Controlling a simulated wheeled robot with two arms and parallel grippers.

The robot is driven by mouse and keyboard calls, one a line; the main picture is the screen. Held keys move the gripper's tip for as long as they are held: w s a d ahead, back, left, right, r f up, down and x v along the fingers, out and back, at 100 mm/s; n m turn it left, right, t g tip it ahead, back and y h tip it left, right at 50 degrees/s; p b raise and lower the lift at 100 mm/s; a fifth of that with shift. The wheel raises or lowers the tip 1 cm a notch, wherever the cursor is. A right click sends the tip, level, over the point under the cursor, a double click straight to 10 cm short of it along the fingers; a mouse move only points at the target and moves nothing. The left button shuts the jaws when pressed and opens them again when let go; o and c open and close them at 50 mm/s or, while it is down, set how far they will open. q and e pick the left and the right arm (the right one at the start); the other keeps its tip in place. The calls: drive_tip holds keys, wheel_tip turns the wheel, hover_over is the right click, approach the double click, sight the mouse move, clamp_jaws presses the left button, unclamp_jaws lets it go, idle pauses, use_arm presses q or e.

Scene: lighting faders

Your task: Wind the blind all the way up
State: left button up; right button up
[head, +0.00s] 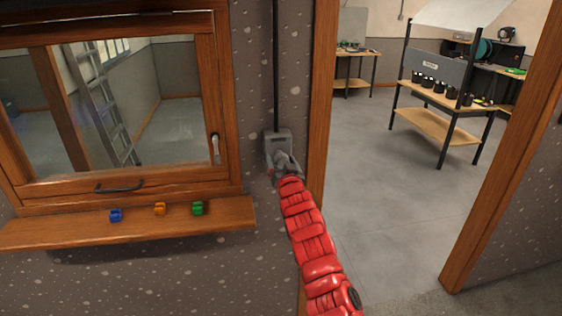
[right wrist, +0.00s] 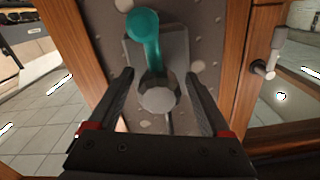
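The grey winder box (head: 277,138) is fixed to the speckled wall between the window and the doorway, with a black strap or rod (head: 275,65) running up from it. In the right wrist view a teal crank (right wrist: 145,30) lies in front of the box, with a round grey knob (right wrist: 158,96) at its near end. My right gripper (right wrist: 160,82) is open, its two fingers apart on either side of the knob; contact does not show. In the head view my right gripper (head: 285,165) covers the crank. The blind itself is not visible. My left gripper is not in view.
A wooden window (head: 115,187) with a handle stands left of the box. The doorway's wooden frame (head: 321,90) is close on the right, with open floor (head: 390,200) beyond.

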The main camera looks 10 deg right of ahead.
drive_tip(key=shift+s, duration=0.1)
drive_tip(key=shift+s+d+f+b, duration=0.1)
drive_tip(key=shift+s+d+b, duration=0.05)
drive_tip(key=shift+s+b, duration=0.4)
drive_tip(key=s+b, duration=0.6)
drive_tip(key=s, duration=1)
drive_tip(key=shift+b, duration=0.4)
